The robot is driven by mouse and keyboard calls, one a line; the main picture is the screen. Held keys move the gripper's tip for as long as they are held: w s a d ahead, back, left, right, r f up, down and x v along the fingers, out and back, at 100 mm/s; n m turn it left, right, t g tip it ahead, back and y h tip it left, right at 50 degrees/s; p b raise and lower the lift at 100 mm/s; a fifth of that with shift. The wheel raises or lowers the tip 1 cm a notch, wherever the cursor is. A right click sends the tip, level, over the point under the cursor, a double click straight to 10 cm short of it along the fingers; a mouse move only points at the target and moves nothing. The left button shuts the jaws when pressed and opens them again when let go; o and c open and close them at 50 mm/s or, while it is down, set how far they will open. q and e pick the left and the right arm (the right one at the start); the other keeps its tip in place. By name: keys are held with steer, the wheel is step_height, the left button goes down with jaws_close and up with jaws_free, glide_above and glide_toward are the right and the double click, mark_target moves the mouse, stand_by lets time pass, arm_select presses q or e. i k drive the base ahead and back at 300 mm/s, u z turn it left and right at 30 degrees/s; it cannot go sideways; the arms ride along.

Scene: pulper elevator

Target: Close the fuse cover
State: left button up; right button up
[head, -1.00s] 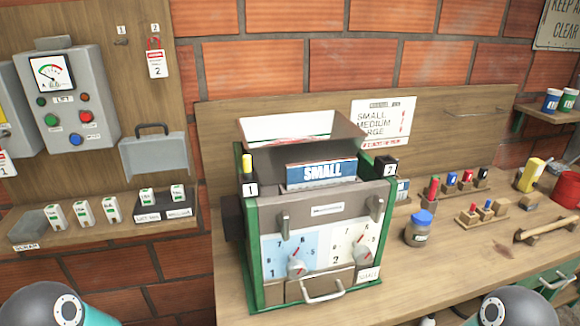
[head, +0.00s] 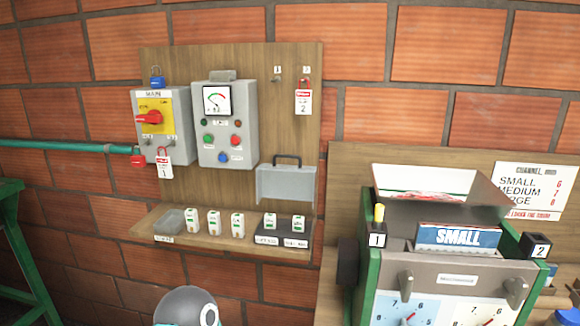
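The fuse cover (head: 286,186) is a grey box-like lid with a dark handle on top. It sits raised against the wooden board in the head view, above the dark fuse block (head: 262,240). Two white fuses with green marks, a left one (head: 270,221) and a right one (head: 298,223), stand in the block, uncovered. A rounded part of my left arm shows at the bottom edge. Neither gripper is in view.
Several loose white fuses (head: 213,222) stand left of the block on the wooden shelf (head: 150,219), beside a grey tray (head: 171,221). The lift control box (head: 225,150) and yellow-and-red main switch (head: 155,117) hang above. The green-framed machine (head: 365,290) stands at right.

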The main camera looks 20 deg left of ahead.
mark_target(277, 156)
steer(key=z, duration=1.6)
steer(key=k, duration=1.5)
steer(key=u, duration=1)
steer(key=i, duration=1)
steer(key=u, duration=0.05)
